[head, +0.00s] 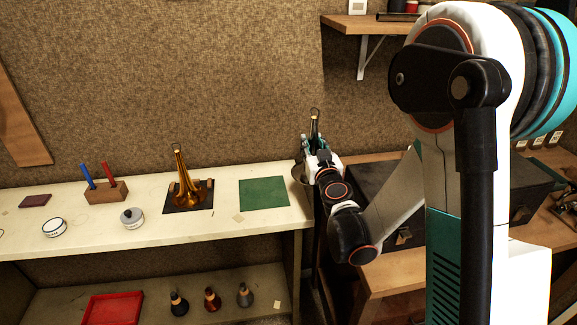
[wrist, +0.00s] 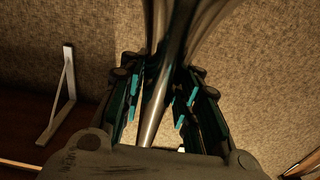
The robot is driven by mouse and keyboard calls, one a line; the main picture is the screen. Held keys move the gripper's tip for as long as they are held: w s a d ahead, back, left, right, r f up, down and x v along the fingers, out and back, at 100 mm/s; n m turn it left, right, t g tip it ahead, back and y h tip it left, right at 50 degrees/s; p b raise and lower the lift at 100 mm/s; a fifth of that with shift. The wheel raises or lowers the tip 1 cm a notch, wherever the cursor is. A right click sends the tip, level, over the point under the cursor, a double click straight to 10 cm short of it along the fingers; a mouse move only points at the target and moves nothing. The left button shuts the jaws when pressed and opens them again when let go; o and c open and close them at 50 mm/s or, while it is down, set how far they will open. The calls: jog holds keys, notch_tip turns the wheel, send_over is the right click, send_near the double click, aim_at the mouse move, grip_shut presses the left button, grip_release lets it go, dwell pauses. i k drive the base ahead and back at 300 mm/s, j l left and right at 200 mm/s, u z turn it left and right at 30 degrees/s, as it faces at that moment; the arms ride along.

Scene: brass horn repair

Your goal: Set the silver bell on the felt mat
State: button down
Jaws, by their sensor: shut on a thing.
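The silver bell (wrist: 158,100) runs as a shiny tube between my gripper's fingers in the wrist view and flares toward the top of that picture. My gripper (head: 314,145) is shut on its narrow stem, just right of the pale shelf's end in the head view. The bell's looped tip (head: 315,115) shows above the gripper, and part of its wide rim (head: 298,174) shows below left; the rest is hidden by my arm. The green felt mat (head: 264,193) lies flat and bare on the shelf top, left of my gripper.
A brass bell (head: 188,188) stands on a dark pad left of the mat. A wooden block (head: 106,192) with red and blue tools and two round tins (head: 132,217) are farther left. The lower shelf has a red tray (head: 112,309). A dark case (head: 365,187) stands at right.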

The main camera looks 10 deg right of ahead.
aim_at(263, 191)
jog(key=j, duration=1.95)
jog(key=j+z, duration=0.4)
jog(key=k+j+z, duration=0.15)
jog(key=j+z, duration=0.25)
jog(key=k+j+z, duration=0.15)
jog(key=j+z, duration=0.25)
jog(key=i+j+z, duration=0.1)
jog(key=z, duration=0.45)
jog(key=i+j, duration=0.25)
jog(key=j, duration=0.15)
